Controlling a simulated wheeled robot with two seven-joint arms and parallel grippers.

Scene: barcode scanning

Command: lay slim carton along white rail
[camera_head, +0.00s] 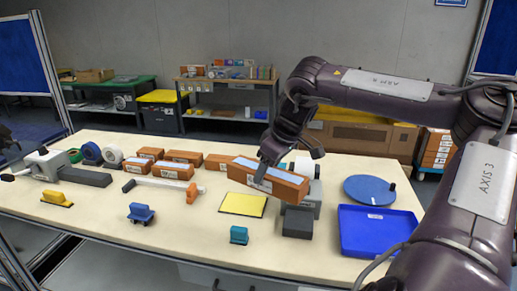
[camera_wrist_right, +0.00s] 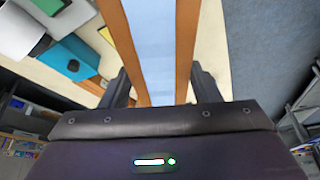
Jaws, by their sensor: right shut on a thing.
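My right gripper (camera_head: 264,172) is shut on a long orange-brown carton with a pale blue strip on top, the slim carton (camera_head: 288,185). It holds the carton above the table, slightly tilted in the picture, over the grey blocks. In the right wrist view the carton (camera_wrist_right: 158,50) runs between the two fingers (camera_wrist_right: 162,88). The white rail (camera_head: 160,183) lies on the table left of centre, with an orange piece at its right end. The carton is apart from the rail, to its right. My left gripper is not clearly in view.
Several orange cartons (camera_head: 172,170) lie behind the rail. A dark grey block (camera_head: 297,222), blue tray (camera_head: 375,209) and blue disc (camera_head: 370,188) are at right. Blue (camera_head: 141,212) and teal (camera_head: 239,235) pieces stand in front.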

